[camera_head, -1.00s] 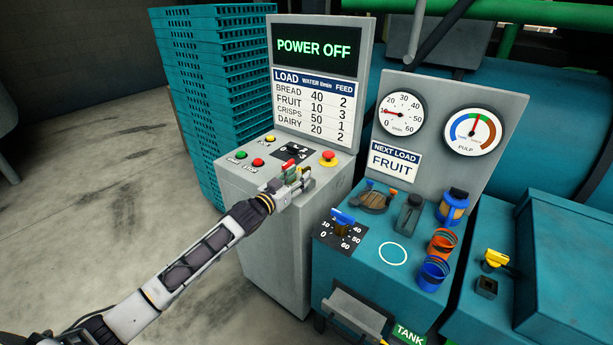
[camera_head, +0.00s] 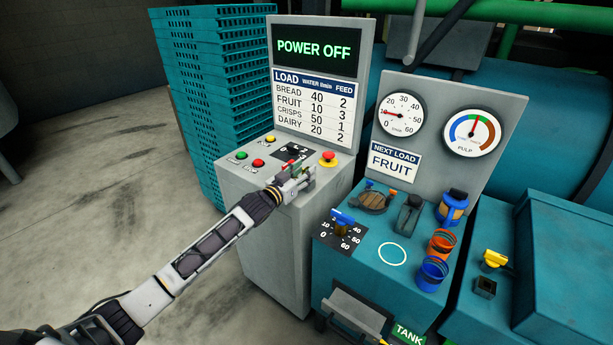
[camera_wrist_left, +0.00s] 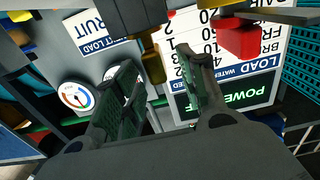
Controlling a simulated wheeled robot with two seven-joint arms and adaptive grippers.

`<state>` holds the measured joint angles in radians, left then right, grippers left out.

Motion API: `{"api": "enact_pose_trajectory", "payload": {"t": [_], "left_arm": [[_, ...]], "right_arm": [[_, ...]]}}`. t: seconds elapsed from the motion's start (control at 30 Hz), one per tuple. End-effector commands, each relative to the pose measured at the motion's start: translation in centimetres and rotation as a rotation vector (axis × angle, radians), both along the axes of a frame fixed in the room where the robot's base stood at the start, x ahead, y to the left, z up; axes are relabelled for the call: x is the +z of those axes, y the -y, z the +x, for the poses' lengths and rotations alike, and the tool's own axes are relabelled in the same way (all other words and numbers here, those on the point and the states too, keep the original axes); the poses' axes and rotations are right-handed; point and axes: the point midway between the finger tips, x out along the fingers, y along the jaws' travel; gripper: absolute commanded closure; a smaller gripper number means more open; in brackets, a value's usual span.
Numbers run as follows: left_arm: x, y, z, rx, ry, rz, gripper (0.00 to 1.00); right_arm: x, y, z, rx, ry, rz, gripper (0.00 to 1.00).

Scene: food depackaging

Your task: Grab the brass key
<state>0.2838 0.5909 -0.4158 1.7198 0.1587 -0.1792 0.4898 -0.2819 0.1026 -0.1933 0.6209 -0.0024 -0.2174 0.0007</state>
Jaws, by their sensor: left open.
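My left gripper (camera_head: 303,174) is over the top of the grey control cabinet, beside the feed dial (camera_head: 291,150). In the left wrist view its two dark fingers (camera_wrist_left: 157,58) are apart. A brass-coloured piece (camera_wrist_left: 153,66), which looks like the brass key, shows between the fingertips in that view, below a dark block. I cannot tell whether a finger touches it. In the head view the gripper covers that spot and I cannot make out the key. My right gripper is in neither view.
A red emergency button (camera_head: 328,158) stands close right of the gripper. The upright display panel (camera_head: 313,95) reads POWER OFF. Green (camera_head: 242,155) and red (camera_head: 258,163) buttons are on the left. A red block (camera_wrist_left: 240,40) is near the right finger. Teal crates (camera_head: 205,90) stand behind.

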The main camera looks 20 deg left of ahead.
Motion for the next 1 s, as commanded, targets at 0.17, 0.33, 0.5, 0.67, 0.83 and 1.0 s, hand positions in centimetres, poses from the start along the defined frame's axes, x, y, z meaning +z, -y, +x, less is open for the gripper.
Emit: {"api": "enact_pose_trajectory", "payload": {"t": [0.17, 0.33, 0.5, 0.67, 0.83, 1.0], "left_arm": [[0.0, 0.5, 1.2, 0.000, 0.000, -0.001, 0.59], [0.0, 0.7, 1.7, -0.001, -0.001, -0.001, 0.59], [-0.1, 0.7, 1.7, -0.001, -0.001, -0.001, 0.59], [-0.1, 0.7, 1.7, -0.001, -0.001, -0.001, 0.59], [-0.1, 0.7, 1.7, -0.001, -0.001, -0.001, 0.63], [-0.1, 0.7, 1.7, -0.001, -0.001, -0.001, 0.85]], "right_arm": [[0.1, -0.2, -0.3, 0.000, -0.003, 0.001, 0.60], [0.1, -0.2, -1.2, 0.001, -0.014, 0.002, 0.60], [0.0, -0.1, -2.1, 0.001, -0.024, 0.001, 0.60], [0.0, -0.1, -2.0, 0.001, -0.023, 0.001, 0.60], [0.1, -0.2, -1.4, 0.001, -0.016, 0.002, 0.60], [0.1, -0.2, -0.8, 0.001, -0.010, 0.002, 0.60]]}}
